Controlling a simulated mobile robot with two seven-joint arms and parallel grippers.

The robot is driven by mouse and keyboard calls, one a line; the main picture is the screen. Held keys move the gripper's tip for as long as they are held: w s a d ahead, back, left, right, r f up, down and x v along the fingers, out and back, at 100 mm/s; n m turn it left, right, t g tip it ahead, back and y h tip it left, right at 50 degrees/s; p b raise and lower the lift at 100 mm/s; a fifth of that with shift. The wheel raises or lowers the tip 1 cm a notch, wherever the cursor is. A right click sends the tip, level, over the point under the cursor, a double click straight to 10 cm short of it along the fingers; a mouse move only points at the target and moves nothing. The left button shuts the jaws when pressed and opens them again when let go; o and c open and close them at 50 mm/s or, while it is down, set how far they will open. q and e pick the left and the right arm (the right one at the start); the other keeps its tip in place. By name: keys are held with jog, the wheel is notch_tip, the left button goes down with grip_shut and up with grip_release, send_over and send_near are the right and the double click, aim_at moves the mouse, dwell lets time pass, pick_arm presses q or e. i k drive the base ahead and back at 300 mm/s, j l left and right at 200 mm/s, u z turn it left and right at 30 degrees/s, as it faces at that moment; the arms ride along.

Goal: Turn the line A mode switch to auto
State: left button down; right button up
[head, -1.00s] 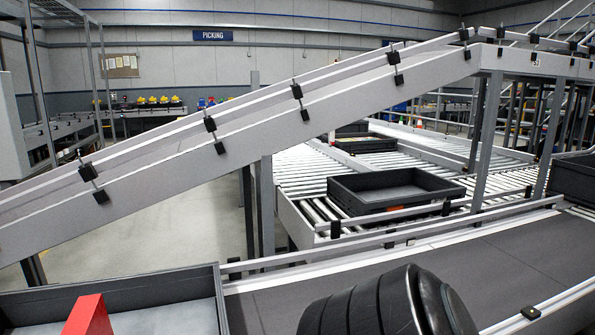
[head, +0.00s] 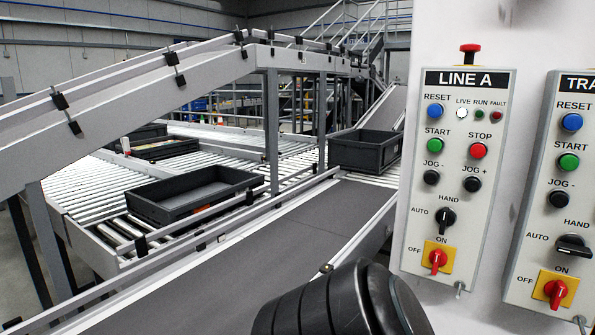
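The line A control box (head: 458,180) is a light grey panel on a white wall at the right of the head view. Its mode switch (head: 446,218) is a black rotary knob low on the panel, with AUTO marked to its left and HAND above. The knob's handle looks roughly upright, toward HAND, though it is small. Below it is a red on/off switch (head: 438,259) on a yellow plate. Neither gripper is in view. A black ribbed part of my own arm shows at the bottom, apart from the panel.
A second control box (head: 575,130), labelled TRA and cut off, hangs to the right with similar controls. A dark conveyor belt (head: 300,238) runs left of the panels. Black totes (head: 365,150) sit on the conveyors.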

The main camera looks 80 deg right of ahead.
aim_at(445, 217)
jog(key=l+z, duration=0.1)
jog(key=z, duration=3.4)
